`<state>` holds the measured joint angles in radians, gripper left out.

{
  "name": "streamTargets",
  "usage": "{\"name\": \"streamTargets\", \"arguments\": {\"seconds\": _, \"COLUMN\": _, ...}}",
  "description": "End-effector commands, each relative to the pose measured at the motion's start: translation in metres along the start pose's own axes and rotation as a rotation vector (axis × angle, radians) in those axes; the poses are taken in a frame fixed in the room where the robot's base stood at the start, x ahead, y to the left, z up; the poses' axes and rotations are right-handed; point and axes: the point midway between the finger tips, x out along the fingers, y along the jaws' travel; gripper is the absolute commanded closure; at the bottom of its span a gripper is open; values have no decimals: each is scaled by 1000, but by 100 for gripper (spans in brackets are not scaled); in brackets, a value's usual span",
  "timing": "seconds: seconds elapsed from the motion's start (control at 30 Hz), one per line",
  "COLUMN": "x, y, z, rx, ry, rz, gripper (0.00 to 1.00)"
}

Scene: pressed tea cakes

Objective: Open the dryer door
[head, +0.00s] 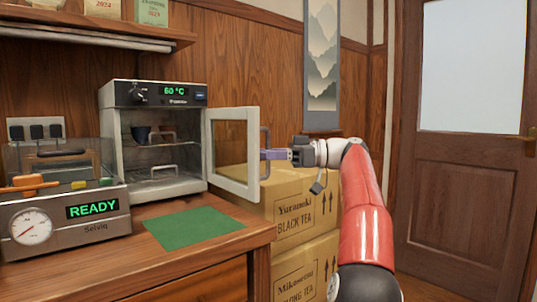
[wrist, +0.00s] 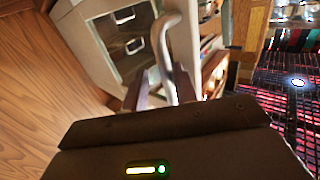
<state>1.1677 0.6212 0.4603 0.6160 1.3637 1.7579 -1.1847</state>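The dryer (head: 152,95) is a grey metal oven on the wooden counter, its display reading 60 °C. Its glass-windowed door (head: 234,185) stands wide open, swung out to the right, so the shelves inside show. The door's grey bar handle (head: 264,138) is on the door's outer side; it also shows in the wrist view (wrist: 164,40). My gripper (head: 267,154) is at the handle. In the wrist view my gripper's fingers (wrist: 160,84) stand apart with the bar between them, closer to the right finger. A gap shows on the left; contact on the right is unclear.
A green mat (head: 192,228) lies on the counter below the door. A sealer with a dial and READY display (head: 70,225) stands at left. Stacked tea cartons (head: 300,215) are behind the door and my arm.

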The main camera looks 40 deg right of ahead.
Motion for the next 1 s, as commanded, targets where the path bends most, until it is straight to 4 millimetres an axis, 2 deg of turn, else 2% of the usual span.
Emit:
{"name": "streamTargets", "arguments": {"seconds": 0.33, "x": -5, "y": -2, "z": -2, "rx": -5, "ry": 0, "rz": -2, "gripper": 68}}
{"name": "streamTargets", "arguments": {"seconds": 0.7, "x": -62, "y": -1, "z": -4, "rx": -4, "ry": 0, "rz": -1, "gripper": 68}}
{"name": "streamTargets", "arguments": {"seconds": 0.83, "x": -74, "y": -1, "z": -3, "rx": -4, "ry": -1, "rz": -3, "gripper": 68}}
{"name": "streamTargets", "arguments": {"seconds": 1.0, "x": -78, "y": -1, "z": -1, "rx": -3, "ry": -1, "rz": -4, "gripper": 68}}
